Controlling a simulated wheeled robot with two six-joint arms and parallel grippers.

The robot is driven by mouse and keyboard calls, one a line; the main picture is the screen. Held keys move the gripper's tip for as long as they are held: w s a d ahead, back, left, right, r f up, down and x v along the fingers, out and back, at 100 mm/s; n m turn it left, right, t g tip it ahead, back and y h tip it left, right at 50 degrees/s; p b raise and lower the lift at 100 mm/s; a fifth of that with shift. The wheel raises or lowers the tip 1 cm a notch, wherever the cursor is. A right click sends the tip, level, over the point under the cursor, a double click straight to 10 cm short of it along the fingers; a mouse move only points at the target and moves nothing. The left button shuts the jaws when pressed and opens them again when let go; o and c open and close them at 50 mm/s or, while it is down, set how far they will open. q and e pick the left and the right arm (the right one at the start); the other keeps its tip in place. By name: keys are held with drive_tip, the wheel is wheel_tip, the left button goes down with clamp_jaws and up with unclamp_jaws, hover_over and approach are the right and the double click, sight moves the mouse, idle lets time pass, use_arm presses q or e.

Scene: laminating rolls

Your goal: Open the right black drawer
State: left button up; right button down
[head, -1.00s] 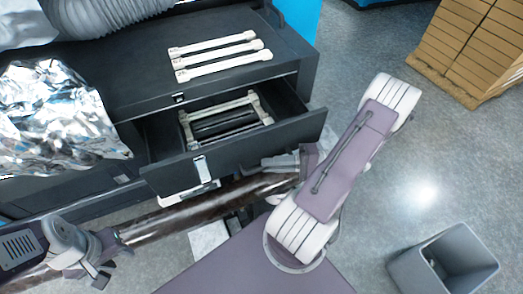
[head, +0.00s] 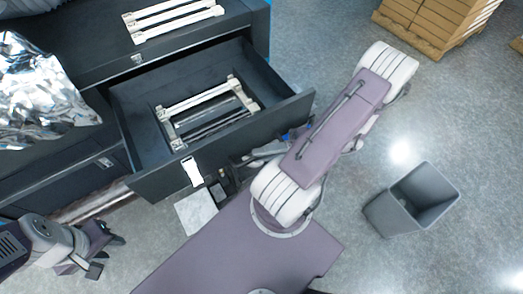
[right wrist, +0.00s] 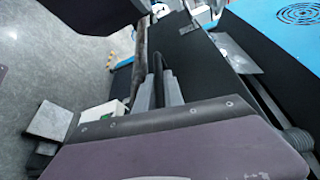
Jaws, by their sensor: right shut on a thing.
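The right black drawer (head: 290,113) is pulled well out of the black cabinet in the head view. A pale rectangular frame of bars (head: 165,120) lies inside it. A white tab (head: 192,172) is on the drawer's front. My right gripper (head: 250,158) is low at the outer side of that front, partly hidden by my arm. Its close-set fingers show in the right wrist view (right wrist: 160,92), shut on a dark part of the drawer; the exact contact is hard to see. My left gripper (head: 108,254) is at lower left, its fingers apart and empty, away from the drawer.
White bars (head: 172,20) lie on the cabinet top (head: 90,55). Crumpled silver foil (head: 40,95) is at the left. A grey bin (head: 412,200) stands on open floor at right; stacked boxes (head: 435,22) are behind.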

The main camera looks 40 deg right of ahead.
drive_tip(key=c, duration=1.5)
unclamp_jaws()
drive_tip(key=shift+d, duration=0.1)
drive_tip(key=shift+o, duration=0.2)
drive_tip(key=shift+s+d+f, duration=0.1)
drive_tip(key=shift+d, duration=0.2)
drive_tip(key=b+v, duration=0.2)
drive_tip(key=v, duration=0.6)
drive_tip(key=shift+d+b, duration=0.2)
drive_tip(key=shift+b, duration=0.1)
drive_tip(key=shift+s, duration=0.15)
